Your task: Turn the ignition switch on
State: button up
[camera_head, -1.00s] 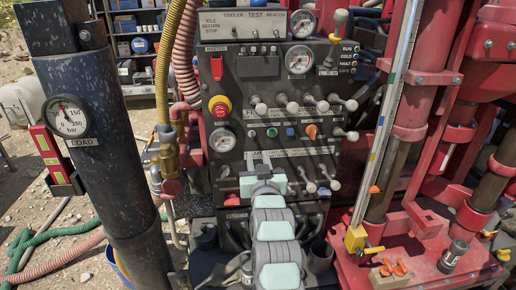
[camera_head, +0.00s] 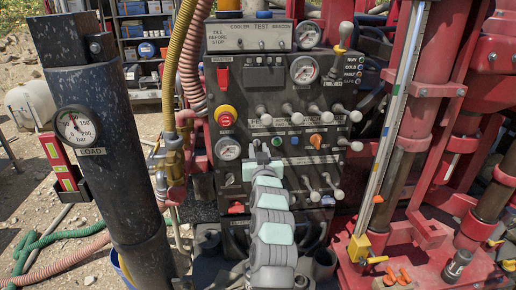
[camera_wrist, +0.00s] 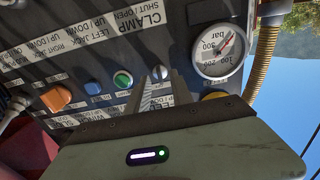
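The ignition switch, which I take to be the small round silver switch (camera_wrist: 160,72), sits beside the green button (camera_wrist: 123,79) on the dark control panel (camera_head: 285,95). My gripper (camera_wrist: 161,84) is open, with its two grey fingers pointing at the panel on either side of this switch. The switch shows in the gap at the fingertips; I cannot tell whether the fingers touch it. In the head view, my gripper (camera_head: 260,158) is in front of the panel's button row, and its fingertips largely hide the switch.
A blue button (camera_wrist: 93,88) and an orange knob (camera_wrist: 56,98) continue the row. A pressure gauge (camera_wrist: 218,50) is close on the other side. White-tipped levers (camera_head: 311,195) stick out below right. A red mushroom button (camera_head: 225,115) is up left.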

jog(key=shift+w, duration=0.4)
jog(key=shift+c, duration=0.2)
grip_shut()
